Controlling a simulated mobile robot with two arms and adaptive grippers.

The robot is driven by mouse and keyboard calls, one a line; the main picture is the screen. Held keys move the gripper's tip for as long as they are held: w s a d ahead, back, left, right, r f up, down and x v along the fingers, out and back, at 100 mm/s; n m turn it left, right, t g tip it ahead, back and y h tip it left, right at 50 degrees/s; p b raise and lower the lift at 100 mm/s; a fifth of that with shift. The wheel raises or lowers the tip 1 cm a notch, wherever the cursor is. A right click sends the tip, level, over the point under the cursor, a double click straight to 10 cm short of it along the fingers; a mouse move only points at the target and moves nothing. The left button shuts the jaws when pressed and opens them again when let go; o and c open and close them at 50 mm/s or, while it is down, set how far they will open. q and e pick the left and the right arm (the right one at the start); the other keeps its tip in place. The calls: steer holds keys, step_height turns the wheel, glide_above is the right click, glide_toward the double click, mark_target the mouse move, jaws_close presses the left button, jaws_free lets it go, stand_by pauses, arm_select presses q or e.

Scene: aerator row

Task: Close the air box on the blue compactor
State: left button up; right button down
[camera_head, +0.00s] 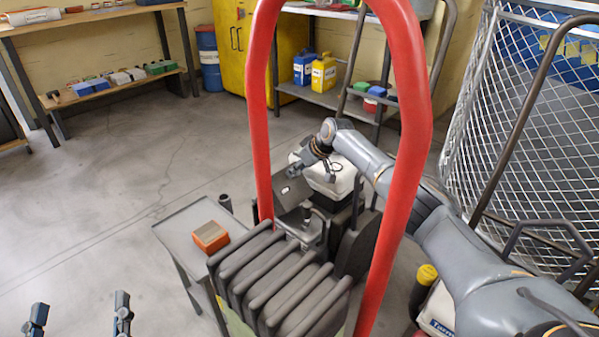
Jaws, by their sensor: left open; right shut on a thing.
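A machine with a tall red loop handle (416,110) stands in the middle; no blue shows on its body. Behind the handle is its white engine housing (345,178), with a grey flap (291,193) at its left side. I cannot tell for certain that this flap is the air box lid. My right gripper (297,171) reaches in from the right, behind the handle, and is shut at the flap's upper edge. Its fingertips are small and partly hidden. My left gripper (79,305) is open and empty at the bottom left, over bare floor, far from the machine.
A small grey cart (176,231) with an orange box (210,237) stands left of the machine's grey slabs (280,285). A wire mesh fence (530,130) is at the right. Shelves and a yellow cabinet (232,50) line the back. The left floor is clear.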

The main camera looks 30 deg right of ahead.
steer(key=shift+w+r, duration=0.25)
steer(key=shift+r, duration=0.2)
steer(key=c, duration=1.1)
jaws_free()
steer(key=shift+o, duration=0.3)
steer(key=shift+s+f, duration=0.1)
steer(key=shift+f, duration=0.1)
steer(key=v, duration=1.2)
steer(key=shift+s, duration=0.1)
steer(key=shift+c, duration=0.2)
